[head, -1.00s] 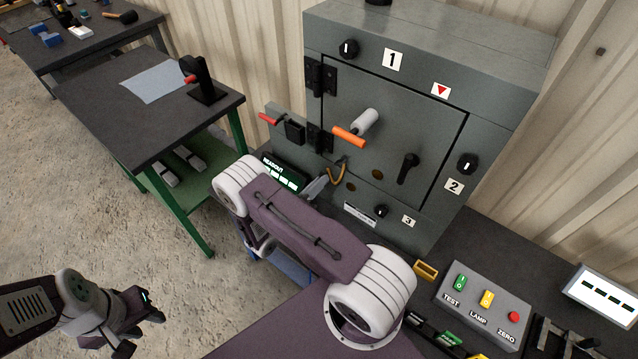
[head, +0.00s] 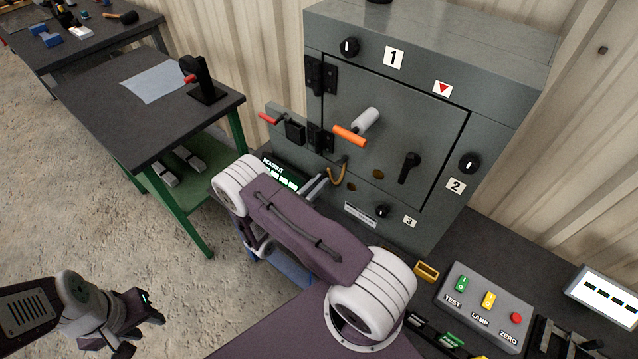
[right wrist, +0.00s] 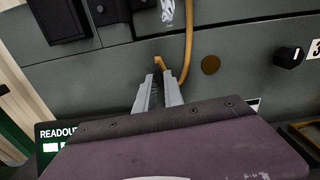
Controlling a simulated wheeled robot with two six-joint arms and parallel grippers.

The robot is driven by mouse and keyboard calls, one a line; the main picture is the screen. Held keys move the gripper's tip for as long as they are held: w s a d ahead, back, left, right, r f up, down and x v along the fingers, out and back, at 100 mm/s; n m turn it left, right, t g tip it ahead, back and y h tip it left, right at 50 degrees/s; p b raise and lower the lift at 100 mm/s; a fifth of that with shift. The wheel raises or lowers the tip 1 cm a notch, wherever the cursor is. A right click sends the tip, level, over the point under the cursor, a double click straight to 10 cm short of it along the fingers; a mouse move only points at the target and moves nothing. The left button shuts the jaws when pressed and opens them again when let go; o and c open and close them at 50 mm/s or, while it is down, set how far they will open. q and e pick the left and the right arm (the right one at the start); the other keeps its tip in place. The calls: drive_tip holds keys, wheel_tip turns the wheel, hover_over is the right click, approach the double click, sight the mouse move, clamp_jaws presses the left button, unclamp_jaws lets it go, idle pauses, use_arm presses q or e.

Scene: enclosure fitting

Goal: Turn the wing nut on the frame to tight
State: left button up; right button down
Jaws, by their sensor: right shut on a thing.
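The grey enclosure (head: 430,125) stands on the bench, its door shut. My right gripper (right wrist: 158,82) is low at the enclosure's front. Its two fingers are close together at the lower end of a tan cord (right wrist: 188,40), and they appear shut on it. The cord also shows as a loop in the head view (head: 345,174). A small silvery piece (right wrist: 168,12) is above the fingers in the right wrist view; I cannot tell whether it is the wing nut. No wing nut is clearly recognisable. My left gripper (head: 140,323) is open and empty, low at the left.
An orange-barred handle (head: 349,136), a black lever (head: 408,168) and numbered knobs are on the enclosure. A readout box (head: 281,173) is left of my right gripper. A button box (head: 487,303) is on the bench at the right. A side table (head: 120,105) stands at the left.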

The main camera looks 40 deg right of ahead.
drive_tip(key=shift+f, duration=0.1)
idle(0.5)
drive_tip(key=c, duration=1.5)
unclamp_jaws()
drive_tip(key=shift+a, duration=0.1)
drive_tip(key=v, duration=0.9)
